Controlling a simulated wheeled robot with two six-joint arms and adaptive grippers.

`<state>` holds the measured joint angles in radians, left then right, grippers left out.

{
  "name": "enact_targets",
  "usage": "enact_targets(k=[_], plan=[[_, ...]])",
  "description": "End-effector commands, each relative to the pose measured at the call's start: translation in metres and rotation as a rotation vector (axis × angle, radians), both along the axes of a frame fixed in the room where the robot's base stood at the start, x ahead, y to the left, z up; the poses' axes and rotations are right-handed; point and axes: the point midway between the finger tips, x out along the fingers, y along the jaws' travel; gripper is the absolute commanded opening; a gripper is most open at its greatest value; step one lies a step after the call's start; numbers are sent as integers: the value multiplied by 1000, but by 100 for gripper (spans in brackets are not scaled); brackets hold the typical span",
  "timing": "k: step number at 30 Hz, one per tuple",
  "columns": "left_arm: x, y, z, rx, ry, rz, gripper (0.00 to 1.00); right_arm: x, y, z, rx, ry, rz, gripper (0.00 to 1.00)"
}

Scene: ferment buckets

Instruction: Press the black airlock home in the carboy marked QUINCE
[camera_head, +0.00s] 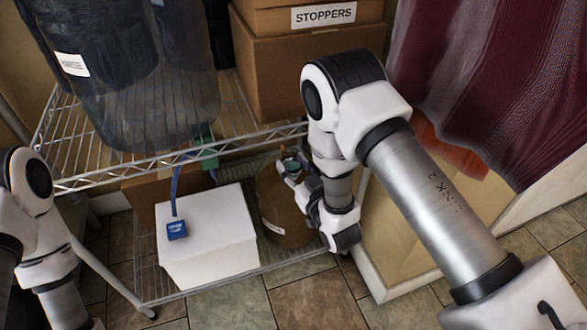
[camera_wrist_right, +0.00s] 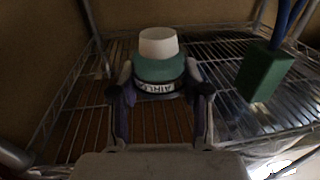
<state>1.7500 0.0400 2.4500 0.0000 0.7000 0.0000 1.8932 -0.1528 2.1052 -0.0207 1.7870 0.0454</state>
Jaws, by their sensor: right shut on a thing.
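My right gripper (camera_head: 291,172) reaches in over the lower shelf and is shut on a green-teal piece with a pale cap (camera_wrist_right: 158,44). In the right wrist view the fingers (camera_wrist_right: 158,84) press both sides of it; its black-and-white band reads "AIRLO", the rest cut off. I see no black airlock apart from this piece. A brown vessel (camera_head: 285,215) with a small pale label stands just below the gripper; its top is partly hidden by my arm. A large dark clear carboy (camera_head: 150,95) stands on the upper shelf, its label too small to read. My left gripper is out of view.
A green block (camera_wrist_right: 262,74) hangs on blue tubing. The upper wire shelf edge (camera_head: 190,165) overhangs. STOPPERS boxes (camera_head: 305,85) and a maroon curtain (camera_head: 480,70) flank my arm.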

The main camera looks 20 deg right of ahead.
Motion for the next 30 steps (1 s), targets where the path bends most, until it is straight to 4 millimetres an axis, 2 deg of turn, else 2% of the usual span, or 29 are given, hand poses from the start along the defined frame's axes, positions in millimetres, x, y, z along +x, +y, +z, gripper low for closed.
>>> enact_targets(k=[30], plan=[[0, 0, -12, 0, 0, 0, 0, 35, -10, -7, -1, -2, 0, 7]])
